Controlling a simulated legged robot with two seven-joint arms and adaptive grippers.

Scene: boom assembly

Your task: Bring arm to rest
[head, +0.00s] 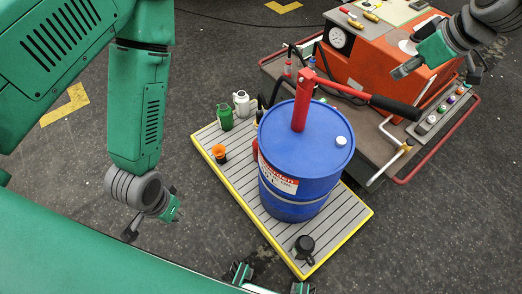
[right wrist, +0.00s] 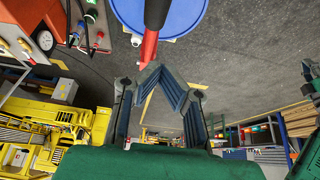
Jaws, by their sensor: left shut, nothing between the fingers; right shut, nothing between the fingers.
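My left arm hangs down at the left of the head view, and its gripper (head: 173,208) is shut and empty above the dark floor, left of the slatted platform. My right gripper (head: 402,70) is at the upper right of the head view, shut and empty, in front of the orange machine. In the right wrist view its fingers (right wrist: 158,75) come together at the tips with nothing between them.
A blue drum (head: 303,155) with a red hand pump (head: 302,100) stands on a yellow-edged platform (head: 353,222). The lever (head: 395,106) points right, below my right gripper. The orange machine (head: 372,58) sits on a cart (head: 372,160). Floor left of the platform is clear.

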